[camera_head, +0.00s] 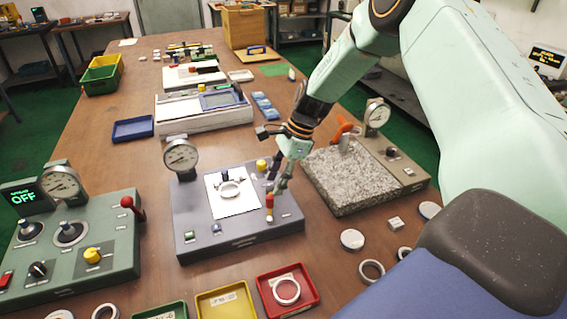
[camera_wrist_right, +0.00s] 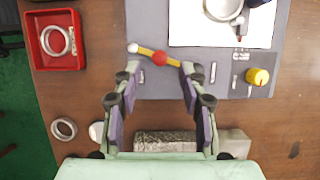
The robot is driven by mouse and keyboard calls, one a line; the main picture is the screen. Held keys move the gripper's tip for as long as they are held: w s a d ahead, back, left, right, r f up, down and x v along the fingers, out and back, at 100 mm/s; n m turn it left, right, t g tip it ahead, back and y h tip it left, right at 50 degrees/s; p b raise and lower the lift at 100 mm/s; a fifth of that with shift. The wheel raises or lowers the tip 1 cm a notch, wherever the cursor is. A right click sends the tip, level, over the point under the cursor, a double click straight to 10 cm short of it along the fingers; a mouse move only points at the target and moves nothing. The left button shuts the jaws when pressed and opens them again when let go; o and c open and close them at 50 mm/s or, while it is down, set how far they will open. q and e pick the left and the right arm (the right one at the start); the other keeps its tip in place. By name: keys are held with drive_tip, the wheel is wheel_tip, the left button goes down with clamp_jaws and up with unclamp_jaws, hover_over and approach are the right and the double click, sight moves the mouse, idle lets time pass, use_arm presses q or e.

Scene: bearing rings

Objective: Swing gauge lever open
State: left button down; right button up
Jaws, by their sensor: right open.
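The grey gauge station (camera_head: 240,240) stands mid-table with a round dial gauge (camera_head: 181,156) at its back left. A small lever (camera_head: 269,203), yellow with a red part, is at the station's front right. In the right wrist view the lever (camera_wrist_right: 147,52) lies slanted, with a white end to the left. My right gripper (camera_head: 278,183) is open and points down just above the lever. In the wrist view its fingertips (camera_wrist_right: 158,74) are spread, with the lever across the gap near the tips. I cannot tell whether they touch. My left gripper is not in view.
A bearing ring (camera_head: 230,190) sits on the station's white plate. A yellow knob (camera_head: 261,165) stands behind the lever. A granite block (camera_head: 355,180) is to the right, and a green control box (camera_head: 75,250) to the left. Red (camera_head: 312,306) and yellow (camera_head: 202,309) trays lie in front.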

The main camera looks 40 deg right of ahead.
drive_tip(key=v, duration=0.5)
drive_tip(key=shift+d+r, duration=0.15)
drive_tip(key=shift+r, duration=0.2)
idle(0.9)
